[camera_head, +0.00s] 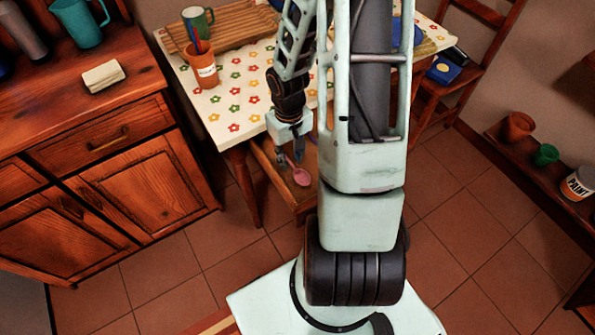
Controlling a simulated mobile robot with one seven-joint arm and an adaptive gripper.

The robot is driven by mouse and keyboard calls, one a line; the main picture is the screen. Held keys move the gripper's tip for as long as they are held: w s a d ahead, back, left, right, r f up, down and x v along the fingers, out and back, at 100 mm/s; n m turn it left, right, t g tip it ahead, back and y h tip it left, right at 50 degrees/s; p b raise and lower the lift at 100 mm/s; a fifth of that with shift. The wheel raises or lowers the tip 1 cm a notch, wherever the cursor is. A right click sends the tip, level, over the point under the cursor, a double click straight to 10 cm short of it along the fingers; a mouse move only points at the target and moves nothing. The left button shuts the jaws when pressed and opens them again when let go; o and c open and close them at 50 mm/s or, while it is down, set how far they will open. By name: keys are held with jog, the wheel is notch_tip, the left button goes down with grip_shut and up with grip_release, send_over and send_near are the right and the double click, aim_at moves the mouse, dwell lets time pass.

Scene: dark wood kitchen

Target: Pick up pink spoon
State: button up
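The pink spoon (301,177) shows with its bowl toward the front and its handle running up and left toward my gripper. It appears over or in the pulled-out drawer (272,170) under the table. My gripper (287,158) points down at the drawer, with its fingertips at the spoon's handle. The fingers are small and dark in this view. I cannot tell whether they are closed on the handle or only beside it. My arm hides part of the drawer and its right side.
The flowered table (235,100) holds a cup with pencils (203,74), a green mug (198,22) and a wooden rack (235,28). A wooden chair (462,75) stands at the right. A wooden cabinet (140,200) is at the left. Tiled floor (455,225) is open at the right.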

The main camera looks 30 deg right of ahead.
jog(key=shift+f, duration=0.2)
grip_shut()
jog(key=shift+r, duration=0.2)
